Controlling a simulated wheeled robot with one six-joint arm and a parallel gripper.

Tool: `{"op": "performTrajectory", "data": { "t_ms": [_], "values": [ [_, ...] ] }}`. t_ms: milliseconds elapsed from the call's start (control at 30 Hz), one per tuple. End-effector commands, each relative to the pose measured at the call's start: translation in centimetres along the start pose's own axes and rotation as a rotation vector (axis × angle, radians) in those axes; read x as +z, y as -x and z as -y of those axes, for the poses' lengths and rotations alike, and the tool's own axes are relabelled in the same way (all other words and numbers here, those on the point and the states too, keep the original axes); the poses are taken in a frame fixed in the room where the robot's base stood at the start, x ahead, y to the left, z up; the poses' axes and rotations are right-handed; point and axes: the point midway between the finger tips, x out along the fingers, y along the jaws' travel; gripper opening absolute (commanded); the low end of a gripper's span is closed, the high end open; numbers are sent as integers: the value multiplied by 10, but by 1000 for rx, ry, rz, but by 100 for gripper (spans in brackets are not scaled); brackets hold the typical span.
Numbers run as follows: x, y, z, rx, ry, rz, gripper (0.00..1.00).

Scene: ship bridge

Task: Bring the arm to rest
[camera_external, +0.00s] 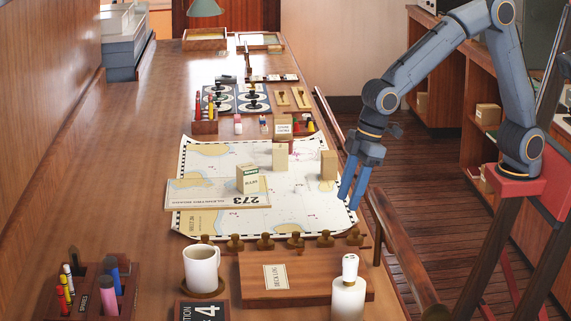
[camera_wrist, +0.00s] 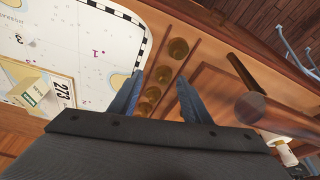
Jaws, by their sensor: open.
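My gripper (camera_external: 354,190) is at the right edge of the table, above the corner of the chart (camera_external: 210,160), with its two blue fingers pointing down. In the wrist view my gripper (camera_wrist: 160,98) is open, with nothing between its fingers. Several round brass-brown knobs in a row lie below and between the fingers there. My arm is bent, reaching up from its red mount on the right and down towards the table.
Small boxes stand on the chart, one on a board (camera_external: 190,195) marked 273. A white mug (camera_external: 200,268), a wooden deck log box (camera_external: 330,287) and a white bottle (camera_external: 348,298) stand nearer. A handrail (camera_external: 395,240) runs along the right edge. Open floor lies beyond it.

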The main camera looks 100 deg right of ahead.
Motion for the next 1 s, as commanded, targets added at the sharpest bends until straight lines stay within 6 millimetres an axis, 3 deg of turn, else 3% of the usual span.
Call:
{"op": "performTrajectory", "data": {
  "t_ms": [33, 200, 300, 500, 733, 1000],
  "values": [
    [29, -3, -25, 10, -36, 11, 44],
    [125, -14, -83, 36, -134, 36, 44],
    [174, -17, -102, 47, -179, 48, 44],
    [241, -21, -118, 62, -238, 64, 44],
    [277, -28, -112, 47, -242, 191, 44],
    [280, -28, -111, 45, -242, 205, 44]
  ]
}}
